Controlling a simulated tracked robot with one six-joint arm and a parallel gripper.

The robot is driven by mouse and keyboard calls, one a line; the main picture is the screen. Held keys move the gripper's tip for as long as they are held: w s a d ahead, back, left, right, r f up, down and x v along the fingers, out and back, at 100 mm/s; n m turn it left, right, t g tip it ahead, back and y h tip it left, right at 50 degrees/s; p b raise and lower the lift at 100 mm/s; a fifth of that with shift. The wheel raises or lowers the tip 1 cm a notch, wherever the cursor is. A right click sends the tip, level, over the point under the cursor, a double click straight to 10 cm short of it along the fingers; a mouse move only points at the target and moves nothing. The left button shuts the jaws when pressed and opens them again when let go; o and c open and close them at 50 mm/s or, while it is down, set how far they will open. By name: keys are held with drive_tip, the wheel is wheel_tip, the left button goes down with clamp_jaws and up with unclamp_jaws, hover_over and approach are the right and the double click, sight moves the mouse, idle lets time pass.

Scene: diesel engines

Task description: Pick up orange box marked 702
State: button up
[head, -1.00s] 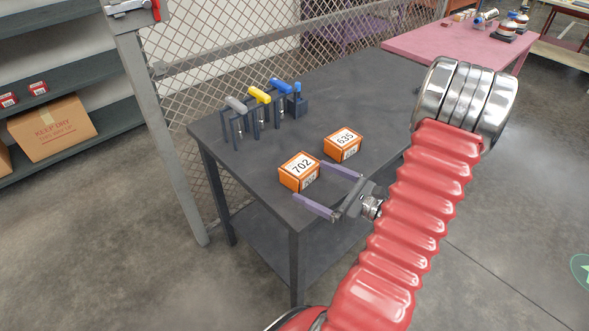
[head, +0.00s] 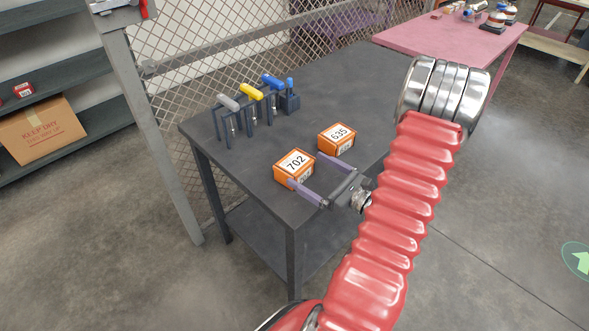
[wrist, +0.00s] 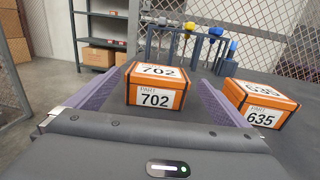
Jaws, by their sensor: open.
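The orange box marked 702 (head: 294,166) sits on the dark table (head: 330,95) near its front edge, with white labels on its top and front. In the wrist view the same box (wrist: 157,88) stands between the two purple fingers. My gripper (head: 306,174) is open, with one finger on each side of the box's near part. I cannot tell whether either finger touches it. The orange box marked 635 (head: 337,138) stands to the right and behind, outside the right finger; it also shows in the wrist view (wrist: 260,103).
A dark rack with grey, yellow and blue-handled tools (head: 250,108) stands at the table's back left. A wire mesh fence (head: 200,60) runs behind the table. A pink table (head: 450,42) is at the back right. Shelves (head: 60,70) with cartons stand at left.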

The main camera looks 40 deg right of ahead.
drive_tip(key=shift+w+a, duration=0.15)
drive_tip(key=shift+w, duration=1.1)
drive_tip(key=shift+w+a, duration=0.15)
drive_tip(key=shift+w, duration=1.05)
drive_tip(key=shift+w+a, duration=0.25)
drive_tip(key=shift+w, duration=1.05)
drive_tip(key=shift+w+a, duration=0.25)
drive_tip(key=shift+w, duration=1.05)
drive_tip(key=shift+c, duration=0.5)
drive_tip(key=shift+r, duration=0.1)
drive_tip(key=c, duration=1.2)
